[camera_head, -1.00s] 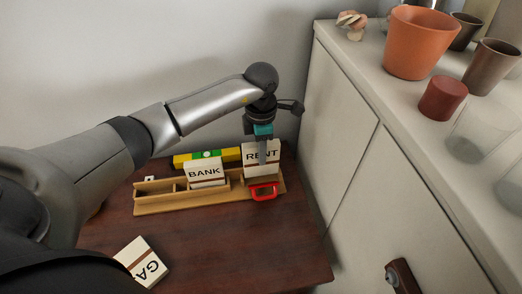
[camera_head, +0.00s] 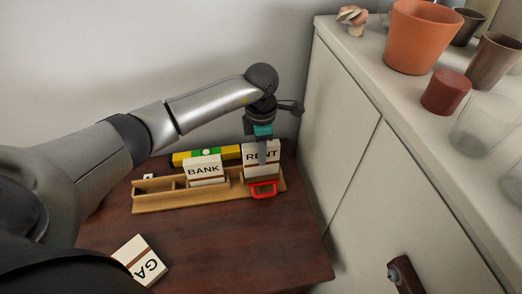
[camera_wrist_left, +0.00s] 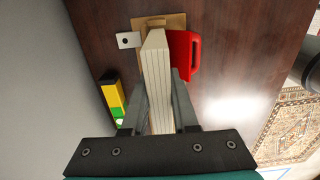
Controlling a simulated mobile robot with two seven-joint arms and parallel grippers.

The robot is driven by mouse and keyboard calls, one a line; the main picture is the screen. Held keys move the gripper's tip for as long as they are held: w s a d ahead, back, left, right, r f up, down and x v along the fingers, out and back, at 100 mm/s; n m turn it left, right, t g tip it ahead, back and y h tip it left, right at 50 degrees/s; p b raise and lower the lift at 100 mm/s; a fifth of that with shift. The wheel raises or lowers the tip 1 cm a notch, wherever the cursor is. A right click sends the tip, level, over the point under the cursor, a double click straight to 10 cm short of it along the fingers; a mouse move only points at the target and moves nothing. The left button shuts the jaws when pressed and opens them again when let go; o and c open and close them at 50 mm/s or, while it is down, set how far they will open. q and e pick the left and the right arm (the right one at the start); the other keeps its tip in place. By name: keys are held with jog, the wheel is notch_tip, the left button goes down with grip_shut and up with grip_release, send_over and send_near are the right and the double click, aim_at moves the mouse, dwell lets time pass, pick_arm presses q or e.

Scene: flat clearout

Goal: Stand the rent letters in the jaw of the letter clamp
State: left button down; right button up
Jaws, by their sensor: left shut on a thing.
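The rent letters (camera_head: 254,152), a white bundle marked RENT with a brown band, stand upright at the right end of the wooden rack. My left gripper (camera_head: 262,160) is shut on them from above; in the left wrist view its fingers (camera_wrist_left: 160,105) lie on both sides of the bundle (camera_wrist_left: 157,75). The letter clamp appears to be the part with the red handle (camera_head: 263,190), at the rack's right end; the red handle also shows beside the letters in the left wrist view (camera_wrist_left: 185,50). The letters' lower edge is partly hidden, so I cannot tell how deep they sit. My right gripper is not in view.
BANK letters (camera_head: 204,171) stand in the wooden rack (camera_head: 155,207). A yellow and green level (camera_head: 190,158) lies behind it. Another bundle, marked GA (camera_head: 142,260), lies at the table's front left. A white cabinet (camera_head: 345,130) stands close on the right.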

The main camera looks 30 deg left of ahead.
pick_arm(q)
jog(key=shift+f+b, duration=0.65)
jog(key=shift+f, duration=0.25)
jog(key=shift+a+f+b, duration=0.15)
jog(key=shift+f+b, duration=0.3)
jog(key=shift+f, duration=0.1)
jog(key=c, duration=0.6)
grip_release()
jog(key=shift+f, duration=0.1)
